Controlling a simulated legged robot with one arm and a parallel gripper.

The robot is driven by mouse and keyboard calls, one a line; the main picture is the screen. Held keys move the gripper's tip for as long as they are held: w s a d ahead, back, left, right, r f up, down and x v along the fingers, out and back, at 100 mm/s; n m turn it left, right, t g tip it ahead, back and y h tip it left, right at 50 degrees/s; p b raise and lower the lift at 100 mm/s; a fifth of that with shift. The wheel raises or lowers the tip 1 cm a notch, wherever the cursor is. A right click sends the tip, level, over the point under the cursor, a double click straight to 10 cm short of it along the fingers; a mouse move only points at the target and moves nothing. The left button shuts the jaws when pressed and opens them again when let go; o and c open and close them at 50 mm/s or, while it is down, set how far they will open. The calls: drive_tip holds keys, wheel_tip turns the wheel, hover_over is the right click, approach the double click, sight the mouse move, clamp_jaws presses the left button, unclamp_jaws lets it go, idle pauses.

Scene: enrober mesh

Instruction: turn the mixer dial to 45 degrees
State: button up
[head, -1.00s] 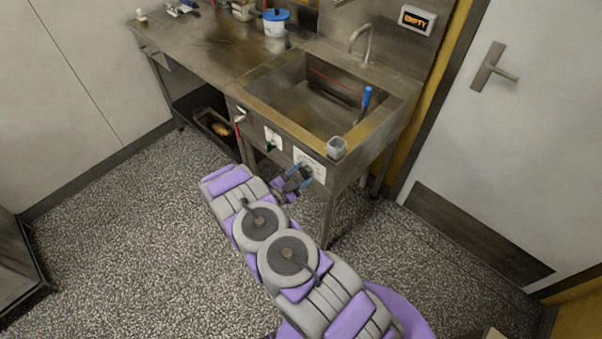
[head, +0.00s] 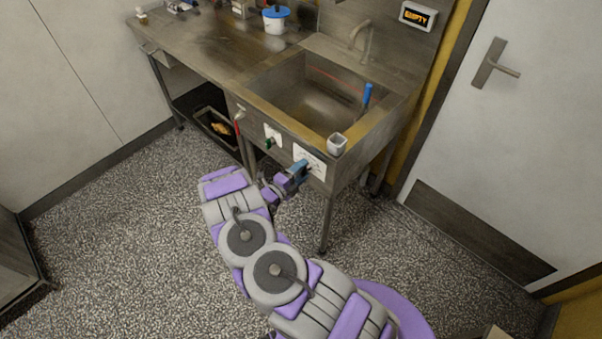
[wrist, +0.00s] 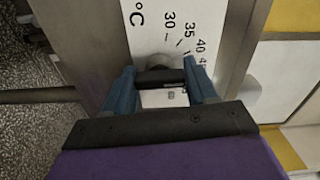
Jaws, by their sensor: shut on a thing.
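The mixer dial (wrist: 160,76) is a dark knob on a white scale plate (wrist: 152,22) in the wrist view. The plate is marked °C, with 30, 35, 40 and a partly hidden 45 running down to the right. My gripper (wrist: 158,70) has its blue fingers on either side of the dial and is shut on it. In the head view my gripper (head: 298,171) reaches the white plate (head: 311,158) on the sink's front panel, and hides the dial there. I cannot read which mark the dial points to.
The steel sink (head: 262,92) stands above the panel, with a small pale cup (head: 337,144) on its front right corner. The floor around my arm is clear.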

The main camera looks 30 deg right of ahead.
drive_tip(key=shift+s+f+m, duration=0.1)
drive_tip(key=shift+f+m, duration=0.15)
drive_tip(key=shift+m, duration=0.25)
drive_tip(key=shift+a+b, duration=0.1)
drive_tip(key=shift+b, duration=0.2)
drive_tip(key=o, duration=0.9)
drive_tip(key=shift+w, duration=0.2)
drive_tip(key=shift+o, duration=0.6)
drive_tip(key=shift+r, duration=0.15)
drive_tip(key=p+v, duration=0.1)
drive_tip(key=v, duration=1.6)
drive_tip(key=shift+a+p, duration=0.3)
drive_tip(key=shift+p, duration=0.1)
drive_tip(key=shift+s, duration=0.1)
